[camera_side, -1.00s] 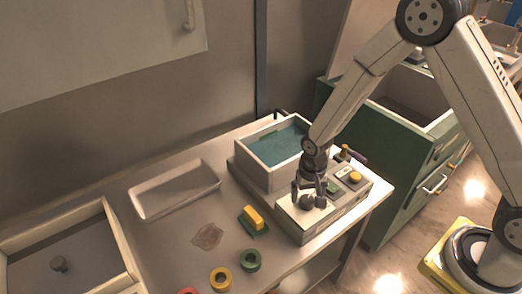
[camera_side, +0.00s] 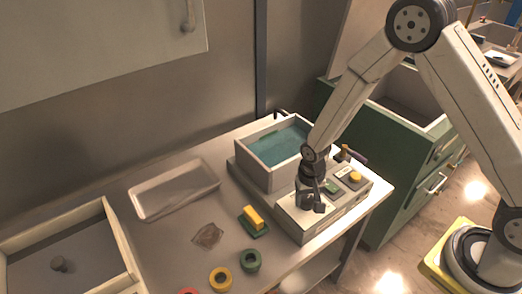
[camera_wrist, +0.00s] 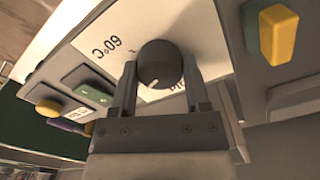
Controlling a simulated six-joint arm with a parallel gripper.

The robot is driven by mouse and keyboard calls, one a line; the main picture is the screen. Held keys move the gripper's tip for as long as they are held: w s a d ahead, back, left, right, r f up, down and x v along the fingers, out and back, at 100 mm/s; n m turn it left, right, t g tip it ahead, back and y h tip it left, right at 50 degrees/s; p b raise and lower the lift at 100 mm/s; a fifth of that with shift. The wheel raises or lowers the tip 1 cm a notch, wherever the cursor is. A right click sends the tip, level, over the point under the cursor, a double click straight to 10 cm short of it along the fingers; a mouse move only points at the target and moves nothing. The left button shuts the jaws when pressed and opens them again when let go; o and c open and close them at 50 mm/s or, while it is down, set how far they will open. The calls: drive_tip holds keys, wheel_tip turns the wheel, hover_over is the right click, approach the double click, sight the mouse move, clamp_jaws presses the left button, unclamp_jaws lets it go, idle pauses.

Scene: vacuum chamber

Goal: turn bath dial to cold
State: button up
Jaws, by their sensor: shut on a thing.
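The bath dial (camera_wrist: 160,64) is a dark round knob with a small white mark on its lower edge in the wrist view. It sits on a pale plate whose printed "60°C" appears upside down to its left; other print is partly hidden behind my gripper. My gripper (camera_wrist: 161,74) has one finger on each side of the dial and is shut on it. In the side view my gripper (camera_side: 311,203) points down at the front panel of the bath (camera_side: 274,178), and it largely hides the dial. The bath's box holds teal liquid.
A yellow button (camera_side: 355,178) and a green switch (camera_side: 332,187) are on the panel beside my gripper. A yellow block on a green base (camera_side: 253,218), coloured rings (camera_side: 251,260) and an empty tray (camera_side: 174,190) are on the table to the left.

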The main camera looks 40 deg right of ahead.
sight(307, 199)
drive_tip(key=shift+n, duration=0.3)
drive_tip(key=n, duration=0.9)
drive_tip(key=shift+n, duration=2.2)
drive_tip(key=o, duration=1.3)
drive_tip(key=shift+r, duration=0.1)
drive_tip(key=shift+r, duration=3.8)
